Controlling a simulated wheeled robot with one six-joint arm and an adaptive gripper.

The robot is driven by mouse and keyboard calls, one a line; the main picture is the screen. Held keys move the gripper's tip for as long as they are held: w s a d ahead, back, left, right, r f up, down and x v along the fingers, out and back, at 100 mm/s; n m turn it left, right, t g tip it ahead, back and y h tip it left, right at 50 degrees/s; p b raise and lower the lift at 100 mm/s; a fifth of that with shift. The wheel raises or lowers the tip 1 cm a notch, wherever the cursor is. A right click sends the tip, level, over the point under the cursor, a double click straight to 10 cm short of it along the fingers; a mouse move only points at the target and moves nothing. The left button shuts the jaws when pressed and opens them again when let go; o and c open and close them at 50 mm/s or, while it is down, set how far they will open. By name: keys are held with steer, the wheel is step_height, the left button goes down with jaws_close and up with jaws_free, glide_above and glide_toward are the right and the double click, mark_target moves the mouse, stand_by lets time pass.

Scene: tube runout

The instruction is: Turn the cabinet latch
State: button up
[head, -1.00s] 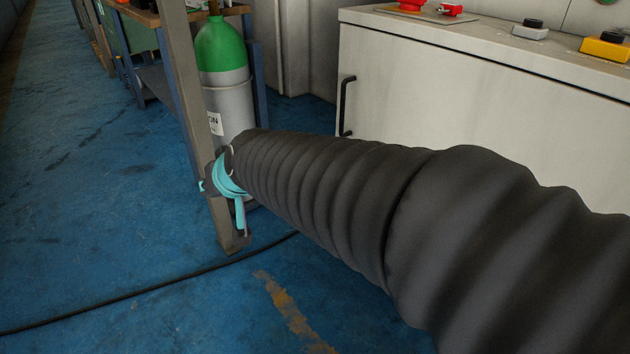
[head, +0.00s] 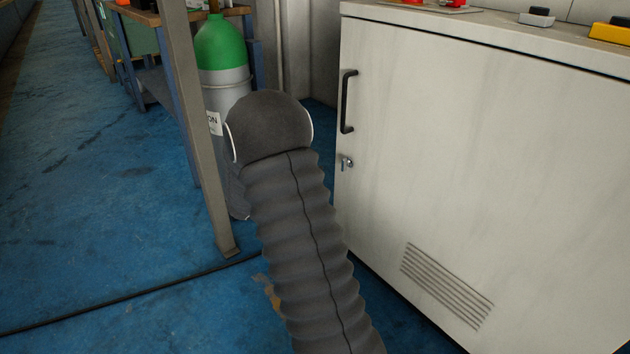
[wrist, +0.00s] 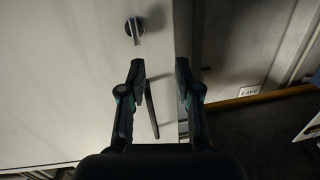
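The cabinet latch (head: 346,162) is a small silver piece near the left edge of the white cabinet door (head: 480,170), below the black bar handle (head: 347,101). In the wrist view the latch (wrist: 135,30) shows as a dark round base with a light lever, beyond the fingertips and above the left one. The handle (wrist: 152,108) appears between my fingers. My gripper (wrist: 160,68) is open and empty, with its right finger over the door's edge. It looks apart from the latch. In the head view my sleeved arm hides the gripper.
A green-topped gas cylinder (head: 221,50) stands behind my arm, beside a metal bench leg (head: 195,130). A black cable (head: 130,296) lies on the blue floor (head: 90,200). Switch boxes (head: 536,17) sit on the cabinet top.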

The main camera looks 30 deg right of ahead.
mark_target(342, 166)
steer(key=shift+s+d+f+m+g+h+b, duration=0.15)
steer(key=shift+s+d+f+g, duration=0.2)
steer(key=shift+d, duration=1.1)
steer(key=shift+s+d+f+m+g+h+b, duration=0.1)
steer(key=shift+d+f+g+h+b, duration=0.25)
steer(key=shift+d, duration=1.15)
steer(key=shift+s+d+f+m+g+p, duration=0.15)
steer(key=shift+s+d+f+g, duration=0.25)
steer(key=shift+d, duration=1.05)
steer(key=shift+w+d+r, duration=0.1)
steer(key=shift+w, duration=0.05)
jaws_close()
